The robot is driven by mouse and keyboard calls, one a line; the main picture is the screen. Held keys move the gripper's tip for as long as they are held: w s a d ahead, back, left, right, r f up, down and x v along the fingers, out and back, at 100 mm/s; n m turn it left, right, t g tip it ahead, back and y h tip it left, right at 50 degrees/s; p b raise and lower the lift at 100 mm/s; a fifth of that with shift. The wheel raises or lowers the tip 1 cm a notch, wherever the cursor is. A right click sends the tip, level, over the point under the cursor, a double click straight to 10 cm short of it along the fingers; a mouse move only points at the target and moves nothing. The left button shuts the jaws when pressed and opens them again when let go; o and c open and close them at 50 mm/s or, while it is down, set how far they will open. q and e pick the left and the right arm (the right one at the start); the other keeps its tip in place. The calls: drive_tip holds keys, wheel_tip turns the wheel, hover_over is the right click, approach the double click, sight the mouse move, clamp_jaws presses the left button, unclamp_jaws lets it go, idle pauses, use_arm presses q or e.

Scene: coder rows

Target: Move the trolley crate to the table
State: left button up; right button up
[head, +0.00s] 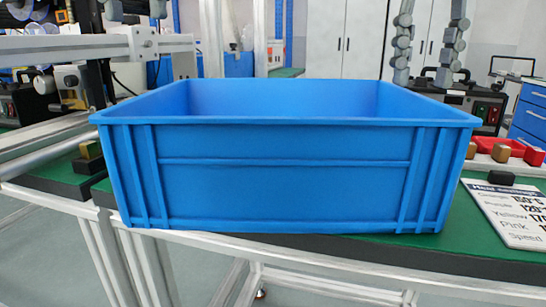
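A large blue crate (285,180) fills the middle of the head view, upright and level, with its long side facing me. The upper part of its inside back wall shows and nothing sticks out above the rim; its floor is hidden. Behind and below it is a green-topped table (375,244) with a dark front edge. The crate's lower front edge lies close to the table's front edge in the picture; I cannot tell whether it rests on the table or is held above it. Neither of my grippers can be made out. No trolley can be made out.
On the right of the table lie a printed sign (512,212), a dark block (501,178), a red tray (498,145) and small blocks. An aluminium frame (110,46) and a black-and-brass device (70,88) stand at left. White cabinets (345,40) are behind.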

wheel_tip(320, 180, up, 8)
idle(0.4)
drive_tip(key=shift+f, duration=0.1)
